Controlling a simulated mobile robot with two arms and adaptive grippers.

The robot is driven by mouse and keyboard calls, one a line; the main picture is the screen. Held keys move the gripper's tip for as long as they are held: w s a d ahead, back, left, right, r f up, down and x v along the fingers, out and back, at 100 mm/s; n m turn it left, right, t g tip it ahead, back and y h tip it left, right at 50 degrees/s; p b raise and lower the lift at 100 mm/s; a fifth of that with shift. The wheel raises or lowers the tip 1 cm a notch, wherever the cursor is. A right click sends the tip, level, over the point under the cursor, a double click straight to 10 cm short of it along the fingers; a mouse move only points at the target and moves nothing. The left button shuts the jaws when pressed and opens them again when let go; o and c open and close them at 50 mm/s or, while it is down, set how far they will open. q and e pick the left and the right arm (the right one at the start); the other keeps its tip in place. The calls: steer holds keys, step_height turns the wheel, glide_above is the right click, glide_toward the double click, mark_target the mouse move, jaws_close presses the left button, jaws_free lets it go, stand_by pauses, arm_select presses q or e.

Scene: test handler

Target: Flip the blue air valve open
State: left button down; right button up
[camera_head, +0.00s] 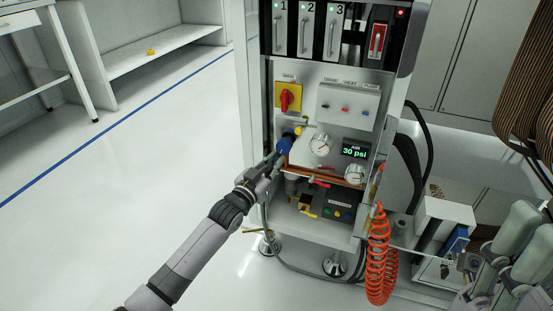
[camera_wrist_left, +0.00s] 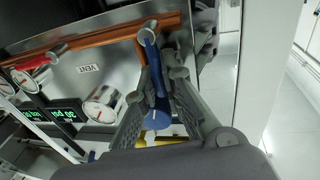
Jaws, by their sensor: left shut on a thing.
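The blue air valve handle (camera_head: 285,144) sits on the front of the grey test handler panel, left of the gauges. My left gripper (camera_head: 274,160) reaches it from the lower left and is shut on it. In the left wrist view the blue handle (camera_wrist_left: 156,112) lies between the two fingers of my left gripper (camera_wrist_left: 161,78), with its narrow upper end near a metal pipe fitting. The fingers hide part of the valve. The AIR display (camera_head: 355,152) reads 30 psi.
A copper pipe (camera_head: 325,174) runs just below the valve, with red handles near it. Round gauges (camera_head: 320,144) and a red-yellow main switch (camera_head: 288,96) are close by. A coiled orange hose (camera_head: 378,260) hangs at the right. The floor left of the machine is clear.

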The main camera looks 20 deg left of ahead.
arm_select(q)
steer(key=c, duration=1.7)
jaws_free()
